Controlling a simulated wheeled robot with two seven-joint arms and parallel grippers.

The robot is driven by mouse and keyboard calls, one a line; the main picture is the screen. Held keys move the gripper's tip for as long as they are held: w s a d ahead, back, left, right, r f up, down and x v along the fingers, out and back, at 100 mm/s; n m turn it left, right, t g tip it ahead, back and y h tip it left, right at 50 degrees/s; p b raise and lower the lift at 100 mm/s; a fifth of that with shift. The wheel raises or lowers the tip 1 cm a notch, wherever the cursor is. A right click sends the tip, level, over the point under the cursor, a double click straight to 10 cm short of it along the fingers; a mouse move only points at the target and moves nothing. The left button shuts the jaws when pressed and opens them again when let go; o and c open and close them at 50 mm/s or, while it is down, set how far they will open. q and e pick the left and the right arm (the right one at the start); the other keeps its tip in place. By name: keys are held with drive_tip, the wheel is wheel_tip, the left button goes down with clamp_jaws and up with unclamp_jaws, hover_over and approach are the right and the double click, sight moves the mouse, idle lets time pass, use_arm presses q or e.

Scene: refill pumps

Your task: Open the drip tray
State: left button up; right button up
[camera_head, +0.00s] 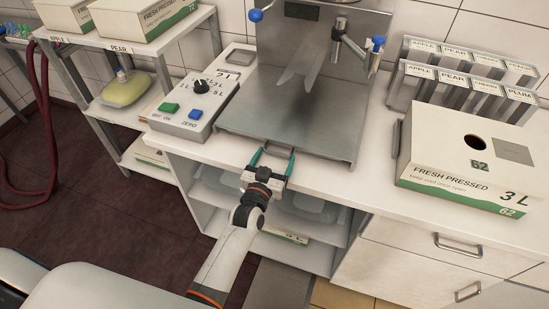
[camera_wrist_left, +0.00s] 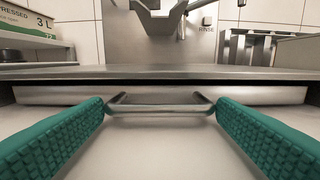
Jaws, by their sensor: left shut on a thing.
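The drip tray (camera_wrist_left: 60,95) is at the base of the steel machine (camera_head: 310,60), and its front shows as a pale strip under the steel plate's edge in the left wrist view. Its metal bar handle (camera_wrist_left: 160,103) sticks out at the front, and it also shows in the head view (camera_head: 277,146). My left gripper (camera_head: 273,159) reaches it from the front. Its teal fingers stand on either side of the handle and are shut on its two ends. The tray's inside is hidden under the plate. My right gripper is not in view.
A control box (camera_head: 195,106) with a knob and buttons sits left of the machine. A "FRESH PRESSED" carton (camera_head: 450,190) and labelled steel holders (camera_head: 470,78) are on the counter at right. Open shelves (camera_head: 310,232) lie below the counter, with drawers (camera_head: 435,250) to the right.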

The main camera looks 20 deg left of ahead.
use_arm(q)
drive_tip(key=s+p, duration=0.6)
drive_tip(key=s, duration=1.2)
drive_tip(key=shift+a, duration=0.2)
drive_tip(key=shift+s, duration=0.1)
drive_tip(key=o, duration=1.2)
drive_tip(key=shift+d, duration=0.1)
drive_tip(key=shift+c, duration=0.2)
drive_tip(key=s+b, duration=0.3)
drive_tip(key=s, duration=0.9)
drive_tip(key=shift+a, duration=0.25)
